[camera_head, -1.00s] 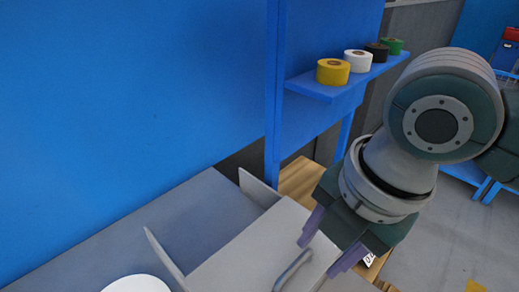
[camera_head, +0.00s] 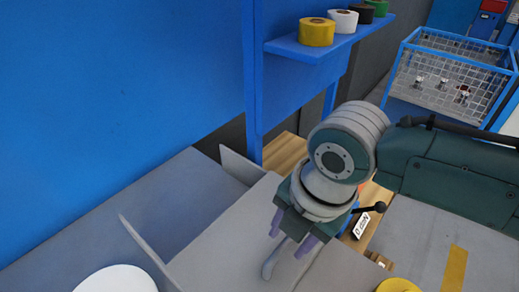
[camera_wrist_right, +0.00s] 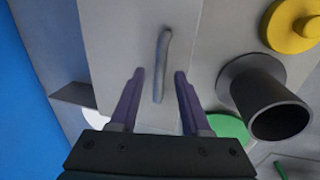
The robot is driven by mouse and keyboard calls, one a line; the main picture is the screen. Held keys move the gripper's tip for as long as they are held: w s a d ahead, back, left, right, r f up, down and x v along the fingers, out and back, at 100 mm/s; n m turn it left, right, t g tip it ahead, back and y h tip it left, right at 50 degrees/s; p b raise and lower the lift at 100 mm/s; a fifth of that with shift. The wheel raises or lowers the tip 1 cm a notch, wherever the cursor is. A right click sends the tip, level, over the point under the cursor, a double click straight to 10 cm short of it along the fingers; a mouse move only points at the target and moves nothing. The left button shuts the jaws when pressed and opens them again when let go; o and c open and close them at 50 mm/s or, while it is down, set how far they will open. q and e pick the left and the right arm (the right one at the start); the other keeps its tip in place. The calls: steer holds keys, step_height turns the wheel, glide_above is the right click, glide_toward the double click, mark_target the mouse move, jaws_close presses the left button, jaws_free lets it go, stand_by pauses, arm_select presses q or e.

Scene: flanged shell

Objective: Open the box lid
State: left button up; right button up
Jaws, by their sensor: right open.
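The box lid (camera_head: 215,235) is a flat grey panel with a thin raised bar handle (camera_head: 273,260). It lies flat between two upright grey flaps. The lid (camera_wrist_right: 115,50) and its handle (camera_wrist_right: 163,50) also show in the right wrist view. My right gripper (camera_head: 290,236) is open, pointing down above the lid beside the handle. In the right wrist view the right gripper (camera_wrist_right: 159,75) has its purple fingers on either side of the handle's line, with nothing clasped. Whether the fingers reach down to the handle's height is unclear. My left gripper is out of view.
A blue shelf (camera_head: 345,48) holds yellow, white, black and green rolls. A white disc (camera_head: 118,281) lies at the lower left and a yellow part (camera_head: 398,286) at lower right. A grey flanged tube (camera_wrist_right: 265,95) and green disc (camera_wrist_right: 228,127) are near the gripper.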

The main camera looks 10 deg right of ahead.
jaws_close()
stand_by(0.3)
stand_by(1.1)
